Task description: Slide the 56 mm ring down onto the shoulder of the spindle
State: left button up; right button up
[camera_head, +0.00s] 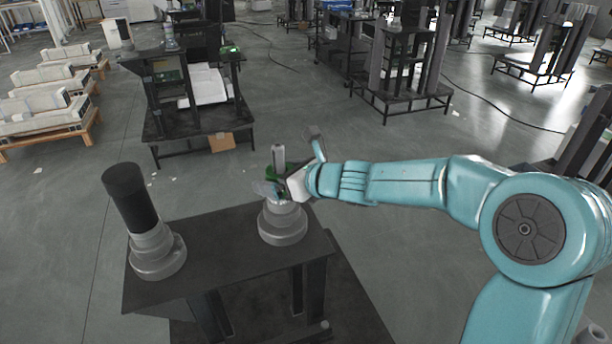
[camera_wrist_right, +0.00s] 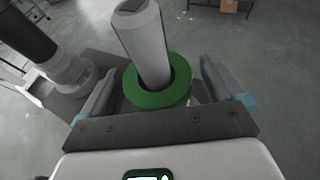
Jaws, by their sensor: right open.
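The green ring (camera_wrist_right: 158,94) is around the light grey post of the spindle (camera_wrist_right: 145,45) in the right wrist view. The head view shows the spindle (camera_head: 283,224) with its wide grey base on the dark table and a bit of the green ring (camera_head: 271,171) low on the post. My right gripper (camera_head: 290,168) is at the spindle, its fingers spread. In the right wrist view the fingers of my right gripper (camera_wrist_right: 160,75) stand either side of the ring, with gaps. Whether the ring touches the shoulder is hidden. My left gripper is not in view.
A black cylinder (camera_head: 131,197) stands on a stepped grey base at the table's left. The dark table (camera_head: 215,238) is bare between it and the spindle. Workbenches (camera_head: 195,95) and low pallets (camera_head: 50,108) stand farther back on the grey floor.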

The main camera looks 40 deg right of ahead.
jog(key=p+v, duration=0.2)
jog(key=v, duration=1.2)
jog(key=shift+s, duration=0.3)
